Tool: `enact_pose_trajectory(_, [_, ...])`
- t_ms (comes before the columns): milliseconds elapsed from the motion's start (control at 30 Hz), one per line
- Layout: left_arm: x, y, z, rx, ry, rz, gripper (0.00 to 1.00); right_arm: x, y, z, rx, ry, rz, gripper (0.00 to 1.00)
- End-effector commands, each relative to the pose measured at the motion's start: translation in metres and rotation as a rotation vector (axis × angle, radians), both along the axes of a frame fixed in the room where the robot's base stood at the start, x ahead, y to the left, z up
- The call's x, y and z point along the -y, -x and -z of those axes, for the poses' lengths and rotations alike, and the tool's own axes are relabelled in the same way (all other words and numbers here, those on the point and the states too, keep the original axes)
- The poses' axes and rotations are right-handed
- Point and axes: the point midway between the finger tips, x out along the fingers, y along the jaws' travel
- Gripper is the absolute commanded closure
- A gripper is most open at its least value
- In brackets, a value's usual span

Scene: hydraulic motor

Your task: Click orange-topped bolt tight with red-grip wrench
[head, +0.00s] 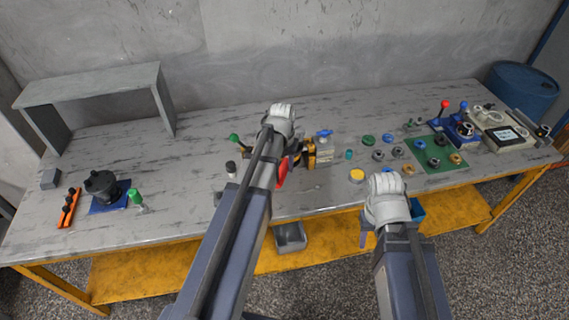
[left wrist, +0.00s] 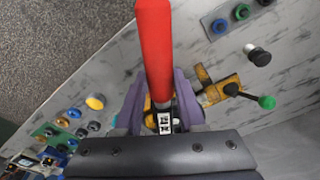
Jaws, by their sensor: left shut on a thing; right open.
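My left gripper (left wrist: 161,112) is shut on the red-grip wrench (left wrist: 154,48). The red grip runs up from between the purple fingers in the left wrist view, and part of it (head: 282,172) shows beside my left arm in the head view. The wrench's far end is hidden. I cannot make out the orange-topped bolt for certain. My right gripper (head: 364,230) is open, low at the table's front edge, mostly hidden by its wrist.
A green-knobbed lever (head: 234,138) and a black-topped cylinder (head: 231,168) stand left of my left arm. Several knobs and a green plate (head: 436,165) lie to the right. A dark motor-like part (head: 101,186) sits at the left. The table's middle left is clear.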

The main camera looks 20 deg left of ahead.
Motion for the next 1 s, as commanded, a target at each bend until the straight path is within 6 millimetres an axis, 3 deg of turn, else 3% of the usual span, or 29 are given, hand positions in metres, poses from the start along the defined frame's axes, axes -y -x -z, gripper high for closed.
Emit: enact_pose_trajectory(1000, [0.0006, 0.0065, 0.0056, 0.019, 0.003, -0.003, 1.00, 0.0000, 0.0000, 0.0061, 0.000, 0.000, 0.000, 0.56])
